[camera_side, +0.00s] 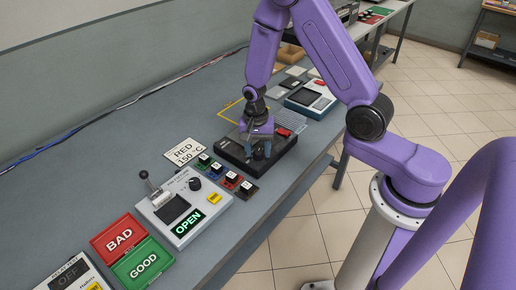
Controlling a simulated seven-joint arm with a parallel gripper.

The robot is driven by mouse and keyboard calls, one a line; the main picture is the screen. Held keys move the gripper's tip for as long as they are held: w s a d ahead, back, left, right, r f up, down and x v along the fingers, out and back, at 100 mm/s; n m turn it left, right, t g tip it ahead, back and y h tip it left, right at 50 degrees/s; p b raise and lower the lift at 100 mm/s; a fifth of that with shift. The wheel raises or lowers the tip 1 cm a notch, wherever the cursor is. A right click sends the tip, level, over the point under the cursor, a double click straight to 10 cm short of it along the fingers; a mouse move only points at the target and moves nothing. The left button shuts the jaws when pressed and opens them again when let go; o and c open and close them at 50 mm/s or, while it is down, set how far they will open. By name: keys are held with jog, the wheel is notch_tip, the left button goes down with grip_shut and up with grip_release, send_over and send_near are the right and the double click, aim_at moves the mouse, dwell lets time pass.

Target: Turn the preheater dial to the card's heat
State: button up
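The card (185,151) lies flat on the bench and reads RED 150 °C. A dark box (232,154), which looks like the preheater, sits right of the card with a red part (284,131) on top. A dark round knob, perhaps the dial, shows between or just behind the fingertips. My fingers hide most of it, so its setting cannot be read. I cannot tell whether the fingers touch it.
A grey press (184,208) with a lever and an OPEN display is nearer. BAD (119,235) and GOOD (143,264) trays lie at lower left. Another device (311,98) stands behind.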

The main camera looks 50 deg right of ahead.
aim_at(255, 153)
dwell(0.3)
jog(key=r, duration=1.7)
jog(key=shift+w+a+r, duration=0.2)
jog(key=shift+w, duration=0.15)
jog(key=s+a+n, duration=0.1)
jog(key=s+n, duration=0.7)
jog(key=s+a+r+n, duration=0.1)
jog(key=s+a+n, duration=0.1)
jog(key=s+n, duration=0.6)
jog(key=s+a+r+n, duration=0.1)
jog(key=s+n, duration=0.7)
jog(key=s, duration=0.1)
jog(key=shift+s+a+t+y, duration=0.35)
jog(key=shift+t+y, duration=0.05)
